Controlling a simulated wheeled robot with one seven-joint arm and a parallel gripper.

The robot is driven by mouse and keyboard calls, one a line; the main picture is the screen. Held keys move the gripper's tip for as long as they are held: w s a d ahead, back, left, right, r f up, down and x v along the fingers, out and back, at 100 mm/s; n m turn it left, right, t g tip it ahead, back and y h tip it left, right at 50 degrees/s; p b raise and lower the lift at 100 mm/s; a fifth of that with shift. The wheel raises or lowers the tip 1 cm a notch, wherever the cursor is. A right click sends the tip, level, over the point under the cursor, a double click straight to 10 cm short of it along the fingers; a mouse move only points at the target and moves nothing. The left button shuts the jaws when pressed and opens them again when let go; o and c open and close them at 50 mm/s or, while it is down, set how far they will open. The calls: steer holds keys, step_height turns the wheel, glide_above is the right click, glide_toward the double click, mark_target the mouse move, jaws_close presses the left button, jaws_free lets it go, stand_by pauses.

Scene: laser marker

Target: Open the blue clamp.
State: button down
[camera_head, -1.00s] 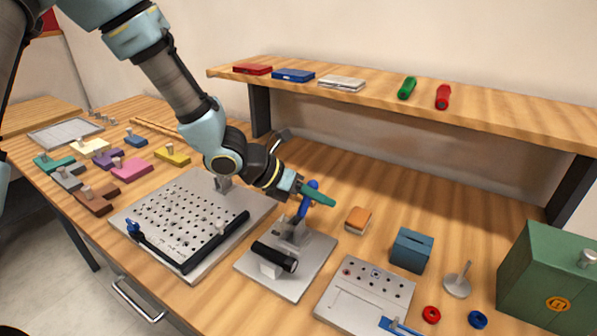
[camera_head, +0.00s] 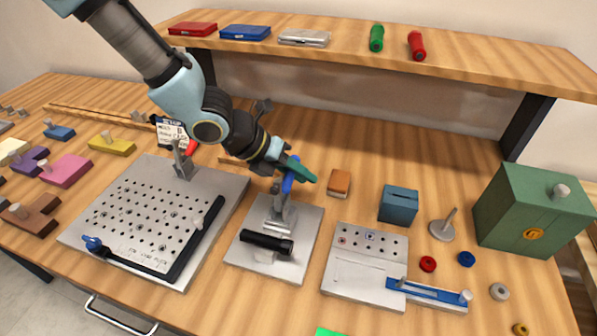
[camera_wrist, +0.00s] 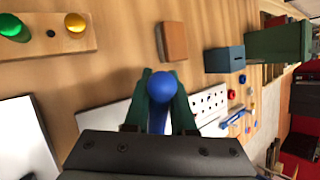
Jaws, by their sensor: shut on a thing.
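The clamp's blue handle (camera_head: 287,184) stands roughly upright above its grey metal base (camera_head: 281,216). The clamp is mounted on a light plate (camera_head: 306,232), with a black cylinder (camera_head: 266,243) lying at the front. My gripper (camera_head: 299,170) has green fingers and is shut on the blue handle near its top. In the wrist view the handle's round blue end (camera_wrist: 163,86) sits between the two green fingers (camera_wrist: 181,103). The fingers hide part of the handle.
A perforated plate (camera_head: 130,200) with a black bar lies left of the clamp. A plate with a blue lever (camera_head: 430,292) lies right. Behind are an orange block (camera_head: 339,183) and a blue box (camera_head: 398,204). The shelf (camera_head: 470,62) overhangs the back.

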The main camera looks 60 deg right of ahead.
steer(key=c, duration=1)
jaws_free()
steer(key=shift+d+r, duration=0.15)
steer(key=shift+d, duration=0.15)
steer(key=shift+c, duration=0.2)
steer(key=shift+o, duration=1.4)
steer(key=shift+a, duration=0.15)
steer(key=p+v, duration=0.4)
steer(key=v, duration=0.6)
steer(key=shift+w+a+r, duration=0.15)
steer(key=shift+a, duration=0.05)
steer(key=shift+w, duration=0.1)
